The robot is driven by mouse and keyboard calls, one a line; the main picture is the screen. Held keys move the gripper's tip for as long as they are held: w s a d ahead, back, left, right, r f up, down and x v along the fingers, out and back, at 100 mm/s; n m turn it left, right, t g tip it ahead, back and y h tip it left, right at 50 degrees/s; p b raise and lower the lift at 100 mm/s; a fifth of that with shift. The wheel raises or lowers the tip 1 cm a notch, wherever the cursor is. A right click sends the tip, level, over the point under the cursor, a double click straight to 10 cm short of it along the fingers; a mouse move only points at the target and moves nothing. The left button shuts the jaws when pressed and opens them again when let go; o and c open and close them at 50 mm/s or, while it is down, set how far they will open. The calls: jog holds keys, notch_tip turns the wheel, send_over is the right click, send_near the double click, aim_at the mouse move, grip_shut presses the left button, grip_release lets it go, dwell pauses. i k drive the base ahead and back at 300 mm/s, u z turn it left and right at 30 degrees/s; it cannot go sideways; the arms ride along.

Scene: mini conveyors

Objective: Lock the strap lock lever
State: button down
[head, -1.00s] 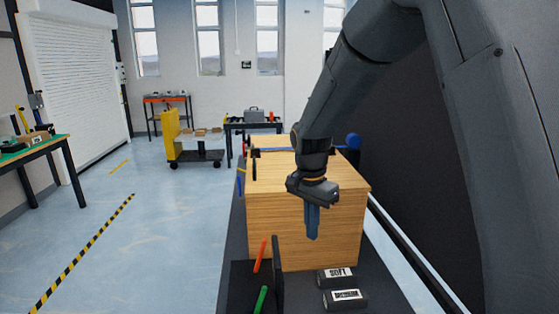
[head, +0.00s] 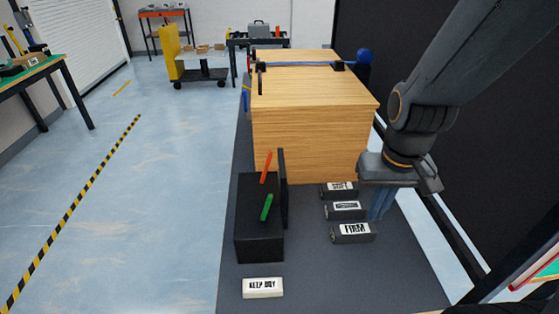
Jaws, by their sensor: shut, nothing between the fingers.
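A wooden box (head: 310,130) stands on the dark grey deck, with a blue strap (head: 300,64) across its top. A blue round knob on a dark mount (head: 365,58) is at the strap's right end. A black box (head: 259,238) in front carries a red lever (head: 266,167) and a green lever (head: 266,207), both tilted. I cannot tell from the picture which part is the strap lock lever. My gripper (head: 378,216) points down, shut and empty, right of the labelled blocks and apart from the levers and strap.
Labelled dark blocks lie left of my gripper, including a FIRM block (head: 352,232). A white KEEP DRY block (head: 263,288) is at the front. A thin upright black plate (head: 283,188) stands beside the levers. The deck (head: 320,270) is bare at front centre.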

aim_at(268, 203)
jog(key=z, duration=2.2)
jog(key=k, duration=2.25)
jog(key=u, duration=1.4)
jog(key=i, duration=0.55)
